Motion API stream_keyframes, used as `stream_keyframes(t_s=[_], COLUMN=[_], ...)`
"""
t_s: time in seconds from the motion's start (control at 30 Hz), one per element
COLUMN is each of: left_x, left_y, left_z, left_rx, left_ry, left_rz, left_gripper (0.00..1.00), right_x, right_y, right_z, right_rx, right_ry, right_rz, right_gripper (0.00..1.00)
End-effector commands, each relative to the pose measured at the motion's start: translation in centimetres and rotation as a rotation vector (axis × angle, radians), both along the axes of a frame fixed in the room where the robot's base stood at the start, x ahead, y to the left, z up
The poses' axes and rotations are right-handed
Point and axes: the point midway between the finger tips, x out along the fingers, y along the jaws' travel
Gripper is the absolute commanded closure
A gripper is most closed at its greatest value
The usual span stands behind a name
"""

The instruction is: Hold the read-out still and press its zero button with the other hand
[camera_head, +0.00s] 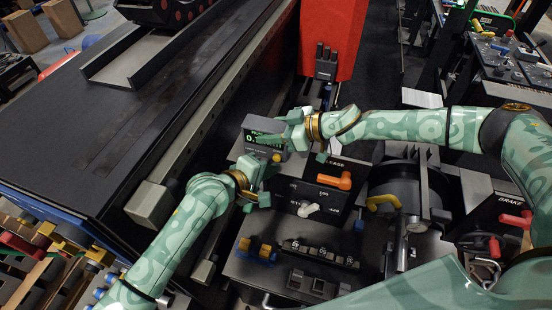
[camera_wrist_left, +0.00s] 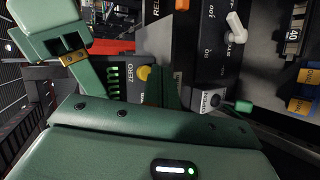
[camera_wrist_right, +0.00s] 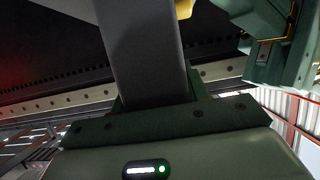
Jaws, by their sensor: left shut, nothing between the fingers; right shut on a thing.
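The read-out (camera_head: 262,140) is a dark grey box with a lit green display, standing left of the control panel in the head view. Its yellow zero button (camera_head: 277,157) is on its lower front; the left wrist view shows the button (camera_wrist_left: 143,73) beside the word ZERO. My right gripper (camera_head: 293,130) is shut on the read-out, whose grey body (camera_wrist_right: 145,50) runs between its fingers in the right wrist view. My left gripper (camera_head: 268,172) is shut and empty, just below the button. In its wrist view, a green finger lies close beside the button; I cannot tell whether they touch.
A panel with an orange handle (camera_head: 335,181) and a white lever (camera_head: 308,209) is close to the right of my left gripper. Blue and yellow blocks (camera_head: 257,249) lie below. A long grey rail (camera_head: 205,115) borders the dark machine bed at left.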

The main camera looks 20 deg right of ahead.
Motion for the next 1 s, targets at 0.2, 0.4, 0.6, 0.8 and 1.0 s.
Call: stream_keyframes(t_s=[0.2,0.4,0.6,0.8,1.0], left_x=[0.58,0.60,0.63,0.83,1.03], left_y=[-0.37,-0.38,-0.42,-0.55,-0.69], left_z=[0.02,0.03,0.04,0.08,0.06], left_rx=[0.000,0.000,-0.001,0.000,-0.001], left_ry=[0.000,0.000,-0.001,-0.001,-0.001], left_rz=[0.001,0.000,0.000,0.000,0.000], left_gripper=[1.00,1.00,1.00,1.00,1.00], right_x=[-0.03,-0.02,-0.03,-0.03,-0.03], right_y=[-0.04,-0.04,-0.04,-0.04,-0.04], right_z=[-0.09,-0.09,-0.09,-0.09,-0.09], right_rx=[-0.002,-0.002,-0.002,-0.002,-0.002], right_ry=[0.001,0.001,0.001,0.001,0.001], right_rz=[-0.001,-0.001,-0.001,-0.001,0.000], right_gripper=[0.84,0.84,0.84,0.84,0.84])
